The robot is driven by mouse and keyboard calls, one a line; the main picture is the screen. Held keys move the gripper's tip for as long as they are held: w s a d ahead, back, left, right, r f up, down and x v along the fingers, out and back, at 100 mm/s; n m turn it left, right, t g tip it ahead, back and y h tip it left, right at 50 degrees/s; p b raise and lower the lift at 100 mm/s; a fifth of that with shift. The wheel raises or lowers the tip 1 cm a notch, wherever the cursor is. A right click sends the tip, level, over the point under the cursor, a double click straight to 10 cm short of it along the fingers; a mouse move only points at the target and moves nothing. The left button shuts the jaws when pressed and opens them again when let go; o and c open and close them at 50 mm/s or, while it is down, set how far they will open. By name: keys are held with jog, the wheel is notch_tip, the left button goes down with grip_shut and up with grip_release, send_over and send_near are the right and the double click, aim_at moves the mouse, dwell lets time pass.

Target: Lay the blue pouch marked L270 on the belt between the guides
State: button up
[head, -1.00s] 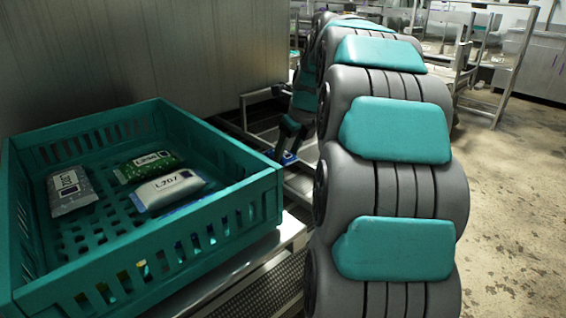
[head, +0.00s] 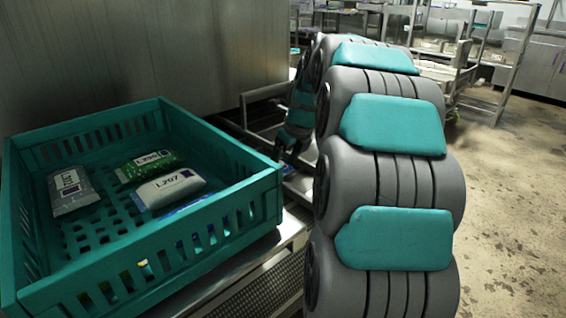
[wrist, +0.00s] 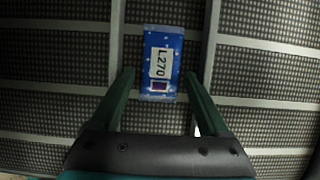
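The blue pouch marked L270 (wrist: 160,62) lies flat on the dark mesh belt (wrist: 60,65) in the wrist view, its label facing up. Pale metal bars run up the picture to its left (wrist: 117,40) and right (wrist: 212,40); the pouch is between them, apart from both. My gripper (wrist: 160,76) is open, with one finger on each side of the pouch's near part and a visible gap on both sides. How high the fingertips are above the belt is hard to tell.
A teal crate (head: 225,208) stands at left on a metal ledge. It holds a grey pouch (head: 70,192), a green pouch (head: 148,166), a white pouch marked L207 (head: 170,188) and something blue partly under it. A metal wall rises behind. Open floor lies at right.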

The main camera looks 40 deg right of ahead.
jog(key=shift+o, duration=0.7)
jog(key=shift+r, duration=0.15)
jog(key=v, duration=1.2)
jog(key=shift+b, duration=0.3)
